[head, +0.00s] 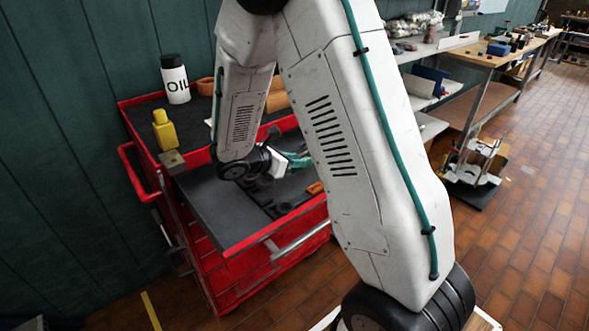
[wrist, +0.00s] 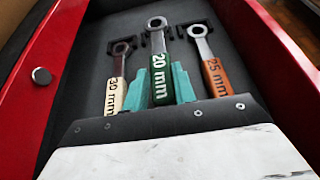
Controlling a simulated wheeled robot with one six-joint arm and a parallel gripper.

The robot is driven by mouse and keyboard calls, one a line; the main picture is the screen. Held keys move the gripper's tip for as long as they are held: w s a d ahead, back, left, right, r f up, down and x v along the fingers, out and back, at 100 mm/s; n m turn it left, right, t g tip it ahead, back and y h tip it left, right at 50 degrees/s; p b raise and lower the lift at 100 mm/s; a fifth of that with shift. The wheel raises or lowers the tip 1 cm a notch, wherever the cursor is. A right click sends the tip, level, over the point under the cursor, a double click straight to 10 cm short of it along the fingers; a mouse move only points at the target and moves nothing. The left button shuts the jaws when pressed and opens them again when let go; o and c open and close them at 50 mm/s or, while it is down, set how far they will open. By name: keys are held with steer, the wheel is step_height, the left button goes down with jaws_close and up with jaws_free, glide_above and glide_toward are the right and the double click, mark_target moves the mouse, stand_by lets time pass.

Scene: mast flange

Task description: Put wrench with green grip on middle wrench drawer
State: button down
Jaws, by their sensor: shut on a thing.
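The wrench with green grip (wrist: 159,82), marked 20 mm, is between the teal fingers of my gripper (wrist: 162,74), which are shut on it. It lies over the middle of the open wrench drawer (wrist: 85,75), between a cream-grip 30 mm wrench (wrist: 115,96) on the left and an orange-grip 25 mm wrench (wrist: 215,76) on the right. Its ring end is near a dark holder; I cannot tell whether it rests there or hangs just above. In the head view my gripper (head: 297,160) is over the drawer, and my arm hides much of it.
The drawer has red side walls (wrist: 275,50). It belongs to a red tool cart (head: 240,270). A workbench (head: 490,55) runs along the right back; brick floor is open at right.

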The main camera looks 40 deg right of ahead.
steer(key=shift+w+d+f, duration=0.15)
steer(key=shift+d+f, duration=0.05)
steer(key=shift+f, duration=0.7)
steer(key=shift+w+d+f, duration=0.1)
steer(key=shift+d+f, duration=0.05)
steer(key=shift+f, duration=0.75)
steer(key=c, duration=1.1)
jaws_free()
steer(key=shift+f, duration=0.1)
steer(key=shift+c, duration=0.2)
